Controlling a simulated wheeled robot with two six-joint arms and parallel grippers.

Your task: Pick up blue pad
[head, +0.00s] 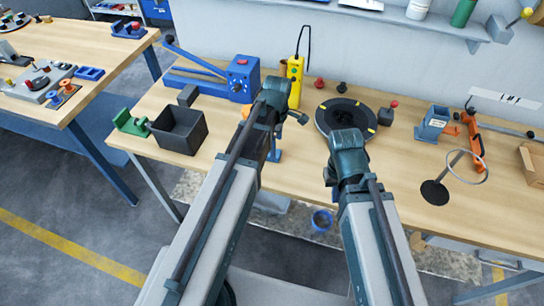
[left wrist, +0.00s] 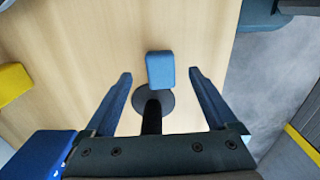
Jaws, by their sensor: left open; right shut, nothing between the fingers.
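In the left wrist view the blue pad (left wrist: 160,70) is a small rounded block above a black round base (left wrist: 153,100) with a dark post. My left gripper (left wrist: 160,76) is open, with one finger on each side of the pad and a gap to both. In the head view my left gripper (head: 273,150) points down near the table's front edge, and I cannot make out the pad there. My right gripper (head: 346,150) is shut and empty at the front of the black round turntable; its fingertips are mostly hidden by the wrist.
A black open bin (head: 178,131) and a blue machine (head: 240,78) stand to the left. A yellow device (head: 295,80) stands behind. A ring on a stand (head: 436,191), an orange tool (head: 474,140) and a blue holder (head: 432,123) are at the right.

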